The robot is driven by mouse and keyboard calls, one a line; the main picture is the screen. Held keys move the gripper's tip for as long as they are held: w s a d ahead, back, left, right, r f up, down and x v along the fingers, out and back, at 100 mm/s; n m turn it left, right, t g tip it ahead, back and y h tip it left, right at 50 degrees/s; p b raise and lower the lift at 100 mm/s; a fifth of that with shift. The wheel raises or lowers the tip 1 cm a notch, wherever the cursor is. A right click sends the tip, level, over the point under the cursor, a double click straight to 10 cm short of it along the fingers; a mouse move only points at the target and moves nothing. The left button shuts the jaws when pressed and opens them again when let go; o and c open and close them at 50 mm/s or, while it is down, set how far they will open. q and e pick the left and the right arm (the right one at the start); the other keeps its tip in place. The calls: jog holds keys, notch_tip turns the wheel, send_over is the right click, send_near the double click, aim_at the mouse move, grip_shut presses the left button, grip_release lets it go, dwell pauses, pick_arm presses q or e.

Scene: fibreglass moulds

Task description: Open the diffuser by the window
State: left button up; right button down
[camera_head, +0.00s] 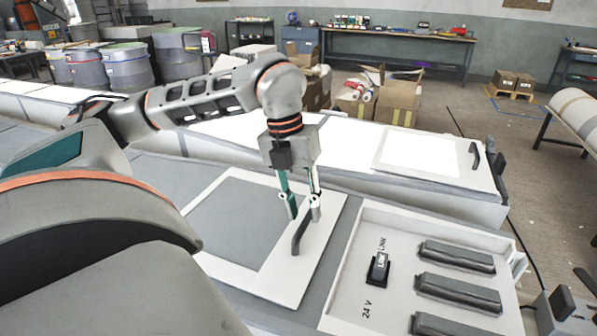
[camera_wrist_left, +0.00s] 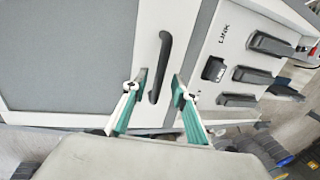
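A white-framed grey panel (camera_head: 232,213) lies nearly flat in front of me. It has a dark bar handle (camera_head: 299,236) on its right side, and the handle also shows in the left wrist view (camera_wrist_left: 162,62). My left gripper (camera_head: 303,208) is open, pointing down over this handle. In the left wrist view its fingertips (camera_wrist_left: 157,90) stand on either side of the handle's lower end, apart from it. I cannot tell how far down they reach. A second framed panel (camera_head: 420,152), bright white, with a dark handle (camera_head: 475,155), lies further back. No window shows. My right gripper is not in view.
A white switch panel (camera_head: 345,285) right of the near handle bears a small LINK switch (camera_head: 378,268) and several dark bars (camera_head: 455,256). Cardboard boxes (camera_head: 397,100) stand on the floor behind. Drums (camera_head: 127,68) and a workbench (camera_head: 395,38) are at the back.

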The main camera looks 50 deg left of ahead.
pick_arm(q)
notch_tip(320, 180, up, 10)
jog(key=a, duration=0.2)
jog(key=shift+s+r, duration=0.25)
jog(key=shift+s, duration=0.2)
jog(key=shift+d, duration=0.15)
